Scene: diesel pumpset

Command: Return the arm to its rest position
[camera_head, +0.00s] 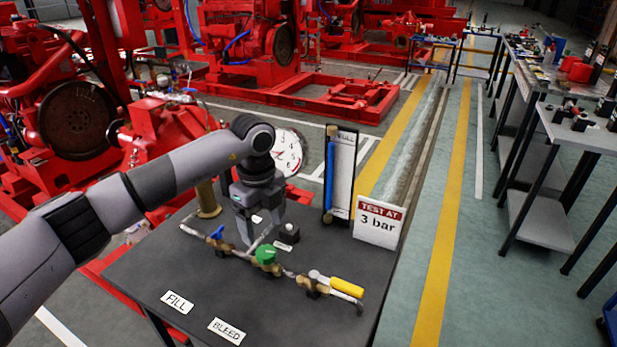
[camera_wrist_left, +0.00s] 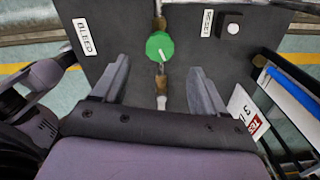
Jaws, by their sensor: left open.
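My left arm reaches in from the left in the head view. My left gripper (camera_head: 247,232) points down over the dark test bench (camera_head: 225,295), behind the pipe with the green knob (camera_head: 265,254). In the left wrist view its two fingers (camera_wrist_left: 161,80) are apart with nothing held between them. The green knob (camera_wrist_left: 159,46) shows beyond the fingertips, on the pipe line. A blue-handled valve (camera_head: 217,232) and a yellow lever (camera_head: 347,286) sit on the same pipework.
A round gauge (camera_head: 287,152), a blue-column sight tube (camera_head: 330,175) and a "TEST AT 3 bar" sign (camera_head: 378,222) stand along the bench's back and right. A black button block (camera_head: 288,233) is close to the gripper. Red pumpsets (camera_head: 255,45) stand behind; the right-hand aisle is clear.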

